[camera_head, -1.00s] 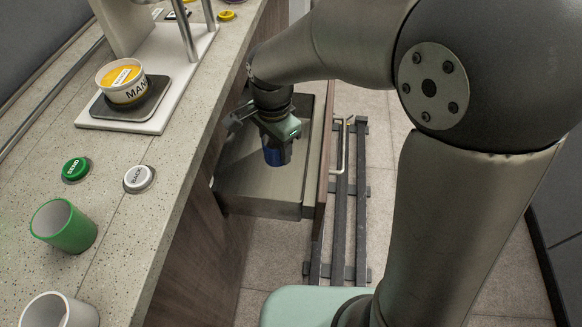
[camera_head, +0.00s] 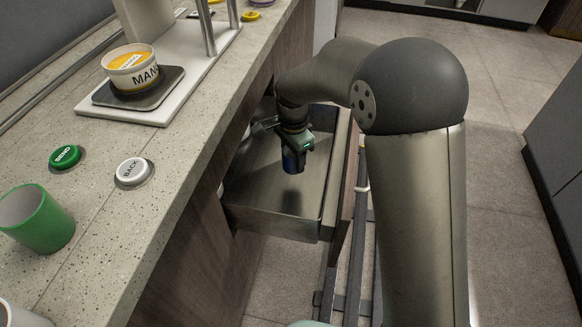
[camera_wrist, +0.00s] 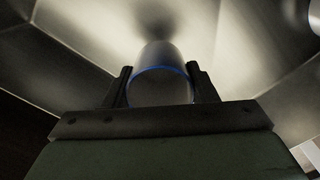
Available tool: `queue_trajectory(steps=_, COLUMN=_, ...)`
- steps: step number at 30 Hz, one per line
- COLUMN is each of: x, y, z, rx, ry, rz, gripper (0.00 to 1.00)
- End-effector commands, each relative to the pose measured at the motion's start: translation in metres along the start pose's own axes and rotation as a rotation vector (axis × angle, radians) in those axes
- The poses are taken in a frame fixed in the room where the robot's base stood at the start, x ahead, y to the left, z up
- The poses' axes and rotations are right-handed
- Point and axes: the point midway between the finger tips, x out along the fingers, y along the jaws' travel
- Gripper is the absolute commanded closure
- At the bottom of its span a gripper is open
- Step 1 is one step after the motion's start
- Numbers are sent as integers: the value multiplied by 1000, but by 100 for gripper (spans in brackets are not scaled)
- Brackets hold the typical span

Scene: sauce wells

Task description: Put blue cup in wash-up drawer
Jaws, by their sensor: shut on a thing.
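The blue cup (camera_head: 293,161) is in my gripper (camera_head: 293,146), over the inside of the open drawer (camera_head: 280,217). In the wrist view the cup (camera_wrist: 161,62) sits between the two dark fingers of my gripper (camera_wrist: 160,88), which are shut on it. The drawer's metal floor (camera_wrist: 95,30) shows beyond the cup. The cup appears held above the drawer floor, with a dark shadow under it; the exact gap is hard to tell. My wrist partly hides the cup from above.
A green cup (camera_head: 38,218) and a white cup (camera_head: 18,314) stand on the counter (camera_head: 190,150). Green SEND (camera_head: 65,157) and white BACK (camera_head: 133,171) buttons are there too. A MANGO tub (camera_head: 131,68) sits on a dark plate. Pale items show at the drawer's inner left side.

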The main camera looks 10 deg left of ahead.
Motion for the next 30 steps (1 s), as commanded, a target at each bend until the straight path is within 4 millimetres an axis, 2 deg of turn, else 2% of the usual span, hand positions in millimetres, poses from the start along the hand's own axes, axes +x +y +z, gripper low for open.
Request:
queue_trajectory(steps=1, x=8, y=-5, z=-2, rx=0, ry=0, rz=0, gripper=76)
queue_trajectory(steps=8, x=19, y=-15, z=-4, rx=0, ry=0, rz=0, gripper=76)
queue_trajectory(steps=15, x=53, y=-19, z=-6, rx=-1, ry=0, rz=2, gripper=76)
queue_trajectory(steps=27, x=58, y=-19, z=-6, rx=0, ry=1, rz=0, gripper=76)
queue_trajectory(steps=28, x=58, y=-19, z=-6, rx=0, ry=1, rz=0, gripper=45)
queue_trajectory(steps=30, x=57, y=-19, z=-6, rx=0, ry=1, rz=0, gripper=26)
